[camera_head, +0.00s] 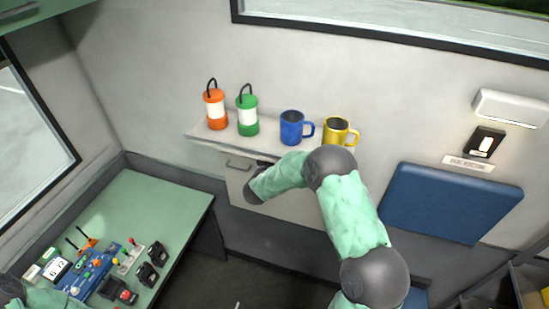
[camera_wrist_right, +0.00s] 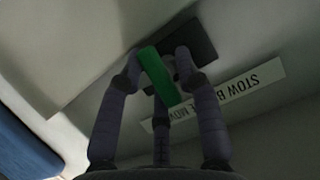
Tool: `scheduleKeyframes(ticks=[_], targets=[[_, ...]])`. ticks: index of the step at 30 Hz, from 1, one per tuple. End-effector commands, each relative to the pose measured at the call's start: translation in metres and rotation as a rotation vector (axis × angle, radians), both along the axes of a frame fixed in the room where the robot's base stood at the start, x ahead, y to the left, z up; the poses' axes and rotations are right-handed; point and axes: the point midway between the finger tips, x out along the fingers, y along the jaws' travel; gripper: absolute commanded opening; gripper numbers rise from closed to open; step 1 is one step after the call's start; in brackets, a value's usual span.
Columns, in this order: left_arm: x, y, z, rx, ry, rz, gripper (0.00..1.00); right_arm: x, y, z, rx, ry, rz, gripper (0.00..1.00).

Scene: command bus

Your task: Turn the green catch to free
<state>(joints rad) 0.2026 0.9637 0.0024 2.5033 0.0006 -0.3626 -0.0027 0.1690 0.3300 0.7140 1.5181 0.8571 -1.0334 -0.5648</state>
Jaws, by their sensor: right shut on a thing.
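The green catch (camera_wrist_right: 160,76) shows in the right wrist view as a flat green bar. It lies slanted in front of a dark plate (camera_wrist_right: 196,45) on a pale surface. The fingers of my right gripper (camera_wrist_right: 158,62) are closed around the bar, on both sides of it. In the head view my right arm reaches to the white cabinet under the shelf. The catch and the right fingers are hidden there. My left gripper is in neither view.
A label (camera_wrist_right: 225,95) beside the catch is partly covered by a finger. Above the cabinet, a shelf (camera_head: 198,134) holds an orange lantern (camera_head: 215,109), a green lantern (camera_head: 247,115), a blue mug (camera_head: 291,128) and a yellow mug (camera_head: 335,131). A green desk (camera_head: 160,205) with controls stands left.

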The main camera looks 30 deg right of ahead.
Motion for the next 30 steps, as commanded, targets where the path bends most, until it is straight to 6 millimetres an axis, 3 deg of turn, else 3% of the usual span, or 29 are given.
scheduleKeyframes(ticks=[1,23,24,25,26,30], targets=[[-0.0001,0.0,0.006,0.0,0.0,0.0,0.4,-0.0066,0.0033,-0.0112,-0.002,0.042,0.0,0.01],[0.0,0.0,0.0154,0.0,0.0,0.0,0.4,-0.0075,0.0015,-0.0137,-0.06,0.108,-0.003,0.01],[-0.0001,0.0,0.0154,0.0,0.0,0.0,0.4,-0.0075,0.0015,-0.0137,-0.06,0.108,-0.003,0.4],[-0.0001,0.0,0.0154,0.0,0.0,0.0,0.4,-0.0075,0.0015,-0.0137,-0.059,0.108,-0.004,0.48],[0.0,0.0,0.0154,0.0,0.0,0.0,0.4,-0.0074,0.0017,-0.0136,-0.06,0.107,-0.004,0.54],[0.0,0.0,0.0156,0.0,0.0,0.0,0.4,-0.0053,0.0011,-0.0096,-0.063,0.1,-0.004,0.54]])
